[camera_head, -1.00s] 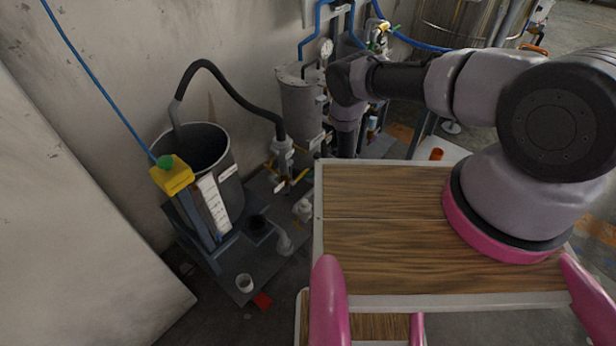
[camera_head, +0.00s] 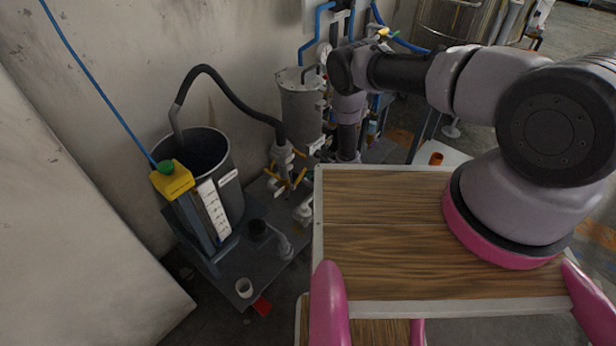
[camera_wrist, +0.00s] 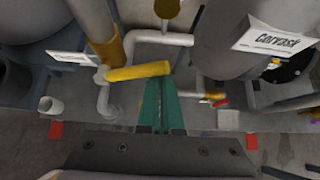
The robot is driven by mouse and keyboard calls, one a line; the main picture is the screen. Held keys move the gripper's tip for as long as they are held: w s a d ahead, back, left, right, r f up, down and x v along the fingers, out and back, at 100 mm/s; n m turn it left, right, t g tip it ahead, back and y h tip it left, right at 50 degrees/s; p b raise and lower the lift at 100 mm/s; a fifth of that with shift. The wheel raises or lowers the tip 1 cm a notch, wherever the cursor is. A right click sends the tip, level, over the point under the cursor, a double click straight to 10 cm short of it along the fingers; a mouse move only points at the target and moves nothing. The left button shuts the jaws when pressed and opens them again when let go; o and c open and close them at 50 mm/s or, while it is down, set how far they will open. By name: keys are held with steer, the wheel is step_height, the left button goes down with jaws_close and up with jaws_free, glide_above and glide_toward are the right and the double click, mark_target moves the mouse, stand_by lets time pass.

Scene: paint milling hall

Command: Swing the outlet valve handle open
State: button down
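In the wrist view a long yellow valve handle (camera_wrist: 140,71) lies almost level, its left end at a pale pipe fitting (camera_wrist: 103,76). My gripper (camera_wrist: 160,84) points up the picture with its green fingers side by side, a thin line between them, and looks shut with nothing held. The fingertips are close to the handle's right end; I cannot tell if they touch. In the head view several yellow handles (camera_head: 300,178) show around the pipework below the black hose. My gripper is not visible there, and I cannot tell which handle is the outlet's.
An open grey bucket (camera_head: 232,195) stands on a dark skid (camera_head: 262,262) at the left, beside a yellow box with a green button (camera_head: 173,179). A cylindrical grey vessel (camera_head: 300,110) stands behind. In the wrist view a labelled cylinder (camera_wrist: 235,45) is at the right.

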mark_target(305, 171)
steer(key=shift+r, duration=0.1)
steer(key=shift+s+a+r, duration=0.2)
steer(key=shift+r, duration=0.7)
steer(key=shift+s+a+r, duration=0.3)
steer(key=shift+s+r, duration=0.1)
steer(key=shift+r, duration=0.25)
steer(key=shift+s+a+r, duration=0.4)
steer(key=shift+s+r, duration=0.1)
steer(key=shift+r, duration=0.1)
